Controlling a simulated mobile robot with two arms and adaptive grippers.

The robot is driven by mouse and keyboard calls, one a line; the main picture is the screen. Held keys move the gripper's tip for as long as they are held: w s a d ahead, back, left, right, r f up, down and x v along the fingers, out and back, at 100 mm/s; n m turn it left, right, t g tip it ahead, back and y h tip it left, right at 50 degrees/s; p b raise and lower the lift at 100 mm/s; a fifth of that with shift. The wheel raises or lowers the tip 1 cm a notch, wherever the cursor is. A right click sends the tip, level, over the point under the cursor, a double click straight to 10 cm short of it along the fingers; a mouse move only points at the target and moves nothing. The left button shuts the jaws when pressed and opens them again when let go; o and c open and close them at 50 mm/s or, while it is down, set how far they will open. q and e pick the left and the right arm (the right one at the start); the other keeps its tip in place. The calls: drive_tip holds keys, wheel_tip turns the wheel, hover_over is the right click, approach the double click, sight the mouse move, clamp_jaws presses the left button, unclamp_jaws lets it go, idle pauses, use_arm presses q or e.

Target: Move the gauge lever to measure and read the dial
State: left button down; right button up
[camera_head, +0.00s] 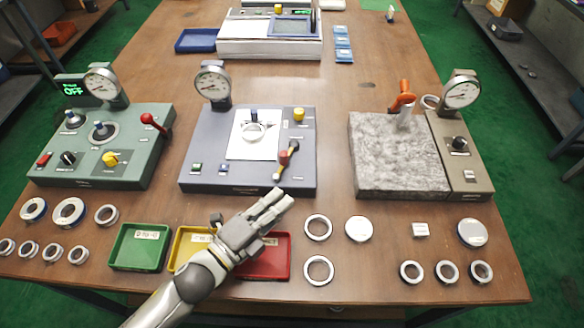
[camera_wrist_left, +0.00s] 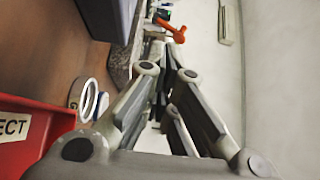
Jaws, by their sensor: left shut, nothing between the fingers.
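The middle blue-grey gauge station (camera_head: 215,150) carries a dial (camera_head: 212,82) on a post; its reading is too small to tell. A lever with a red and black knob (camera_head: 285,158) is at its right front. A ring (camera_head: 253,132) rests on its white plate (camera_head: 240,150). The green station (camera_head: 90,150) at left also has a dial (camera_head: 103,82) and a red-knobbed lever (camera_head: 150,119). My left gripper (camera_head: 283,198) is shut and empty, just in front of the middle station, below the lever and apart from it. Its fingers (camera_wrist_left: 170,60) show in the left wrist view.
Several rings lie at front left and right. A granite block (camera_head: 390,160) with an orange handle (camera_head: 403,98) and dial (camera_head: 461,92) stands right.

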sight(286, 156)
use_arm(q)
drive_tip(key=shift+w+d, duration=0.1)
use_arm(e)
drive_tip(key=shift+w, duration=0.15)
use_arm(q)
drive_tip(key=shift+w+d, duration=0.15)
drive_tip(key=shift+w, duration=0.1)
drive_tip(key=p+x, duration=0.2)
drive_tip(key=x, duration=0.6)
drive_tip(key=shift+w+d+r, duration=0.1)
drive_tip(key=shift+w+d, duration=0.15)
drive_tip(key=shift+w, duration=0.05)
drive_tip(key=shift+w+a+p, duration=0.3)
drive_tip(key=shift+w+a, duration=0.05)
drive_tip(key=shift+a, duration=0.25)
drive_tip(key=shift+w+a+p, duration=0.3)
drive_tip(key=shift+w+a, duration=0.1)
drive_tip(key=shift+a, duration=0.75)
drive_tip(key=shift+w, duration=0.1)
use_arm(e)
drive_tip(key=r, duration=0.3)
drive_tip(key=shift+w+d+r, duration=0.1)
drive_tip(key=shift+w+d, duration=0.2)
drive_tip(key=shift+d, duration=0.1)
use_arm(q)
drive_tip(key=shift+a, duration=0.1)
